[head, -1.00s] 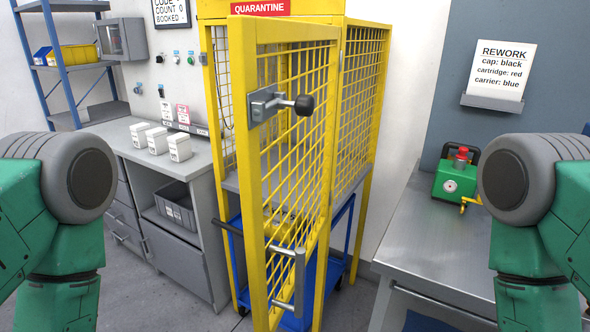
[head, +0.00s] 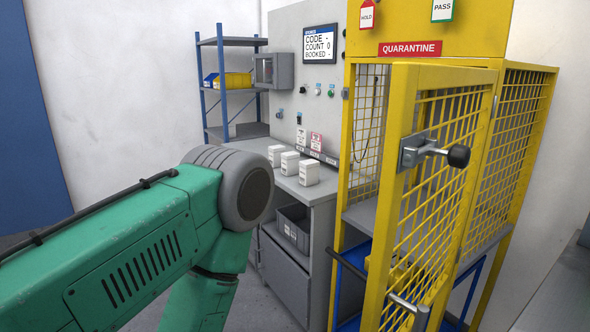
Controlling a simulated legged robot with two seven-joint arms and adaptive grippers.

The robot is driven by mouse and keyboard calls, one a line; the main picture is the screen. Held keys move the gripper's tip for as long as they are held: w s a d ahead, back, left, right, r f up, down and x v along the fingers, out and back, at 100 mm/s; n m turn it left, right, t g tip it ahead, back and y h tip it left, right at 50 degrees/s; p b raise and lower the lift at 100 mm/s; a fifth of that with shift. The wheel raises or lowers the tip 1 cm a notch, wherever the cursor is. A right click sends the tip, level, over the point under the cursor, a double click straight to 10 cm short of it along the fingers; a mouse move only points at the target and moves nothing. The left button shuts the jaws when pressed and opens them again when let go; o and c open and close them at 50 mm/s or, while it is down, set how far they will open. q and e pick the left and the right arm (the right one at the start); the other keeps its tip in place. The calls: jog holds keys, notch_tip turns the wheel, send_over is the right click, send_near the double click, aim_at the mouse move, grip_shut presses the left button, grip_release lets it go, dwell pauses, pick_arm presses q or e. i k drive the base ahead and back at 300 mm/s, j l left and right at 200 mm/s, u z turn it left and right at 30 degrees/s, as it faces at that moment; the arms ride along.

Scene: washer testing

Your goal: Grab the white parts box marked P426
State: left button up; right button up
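Three white boxes stand in a row on the grey counter left of the yellow cage: a left box (head: 276,155), a middle box (head: 290,163) and a right box (head: 309,173). Their printing is too small to read, so I cannot tell which one is marked P426. My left arm comes in from the left in front of the counter, bent downward, apart from the boxes. Its gripper is out of the picture below. My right arm and gripper are not in view.
The yellow quarantine cage (head: 402,75) has its mesh door (head: 403,130) swung out toward me, with a black-knobbed latch (head: 458,156). A grey bin (head: 293,227) sits under the counter (head: 318,191). A blue-framed shelf (head: 221,75) stands behind. A metal bench (head: 560,290) is at right.

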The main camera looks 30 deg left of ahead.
aim_at(289, 160)
jog(key=k+j+u, duration=0.1)
jog(key=k+u, duration=0.15)
jog(key=k, duration=0.4)
jog(key=j+u, duration=0.1)
jog(key=u, duration=0.3)
jog(key=i+u, duration=0.15)
jog(key=u, duration=0.2)
jog(key=i+j+u, duration=0.1)
jog(key=u, duration=0.3)
jog(key=i+u, duration=0.1)
jog(key=u, duration=0.3)
jog(key=i+z, duration=0.15)
jog(key=i, duration=0.85)
jog(key=i+j+z, duration=0.15)
jog(key=i, duration=0.8)
jog(key=i+z, duration=0.25)
jog(key=i, duration=0.3)
jog(key=i+z, duration=0.25)
jog(key=i, duration=0.3)
jog(key=i+j+z, duration=0.25)
jog(key=i, duration=0.25)
